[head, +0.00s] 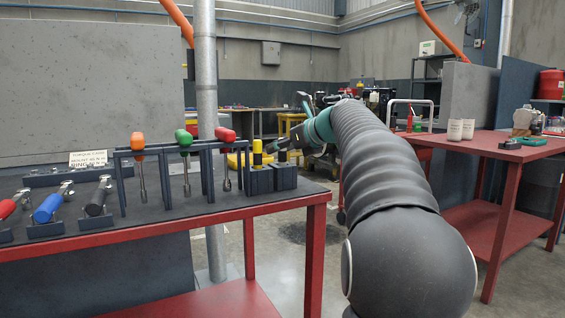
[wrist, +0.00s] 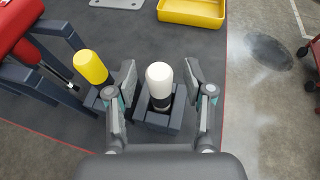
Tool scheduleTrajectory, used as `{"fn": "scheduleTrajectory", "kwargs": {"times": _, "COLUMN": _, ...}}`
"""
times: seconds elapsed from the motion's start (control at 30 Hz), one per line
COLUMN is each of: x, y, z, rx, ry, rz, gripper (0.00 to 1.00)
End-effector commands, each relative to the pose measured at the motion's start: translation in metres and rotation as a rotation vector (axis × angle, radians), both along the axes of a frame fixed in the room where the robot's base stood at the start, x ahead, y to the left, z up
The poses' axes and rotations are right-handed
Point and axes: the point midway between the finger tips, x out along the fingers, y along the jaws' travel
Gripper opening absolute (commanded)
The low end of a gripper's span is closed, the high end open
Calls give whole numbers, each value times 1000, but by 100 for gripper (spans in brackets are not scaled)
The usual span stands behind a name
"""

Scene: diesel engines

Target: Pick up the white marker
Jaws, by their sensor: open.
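The white marker (wrist: 160,82) stands upright in a dark block holder (wrist: 157,120) in the wrist view, its white rounded top facing the camera. My gripper (wrist: 160,78) is open, with one finger to the left and one to the right of the marker. A gap shows on both sides, so neither finger seems to touch it. In the head view my gripper (head: 280,146) is over the right end of the tool bench. The white marker is mostly hidden there by my gripper.
A yellow marker (wrist: 90,66) stands in a holder just left of my left finger. Screwdrivers with red (head: 224,134), green (head: 184,137) and orange (head: 137,141) handles hang in racks further left. A yellow tray (wrist: 192,12) lies beyond the holder. The bench edge is close on the right.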

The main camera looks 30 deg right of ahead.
Motion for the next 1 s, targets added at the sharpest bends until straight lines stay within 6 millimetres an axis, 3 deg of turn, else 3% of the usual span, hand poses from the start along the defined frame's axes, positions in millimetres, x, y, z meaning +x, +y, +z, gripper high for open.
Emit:
{"fn": "scheduleTrajectory", "kwargs": {"times": 0.13, "x": 0, "y": 0, "z": 0, "rx": 0, "ry": 0, "rz": 0, "gripper": 52}}
{"fn": "scheduleTrajectory", "kwargs": {"times": 0.33, "x": 0, "y": 0, "z": 1, "rx": 0, "ry": 0, "rz": 0, "gripper": 2}}
{"fn": "scheduleTrajectory", "kwargs": {"times": 0.37, "x": 0, "y": 0, "z": 1, "rx": 0, "ry": 0, "rz": 0, "gripper": 0}}
{"fn": "scheduleTrajectory", "kwargs": {"times": 0.73, "x": 0, "y": 0, "z": 7, "rx": -1, "ry": -2, "rz": -1, "gripper": 0}}
{"fn": "scheduleTrajectory", "kwargs": {"times": 1.0, "x": 0, "y": 0, "z": 55, "rx": -1, "ry": -4, "rz": 0, "gripper": 0}}
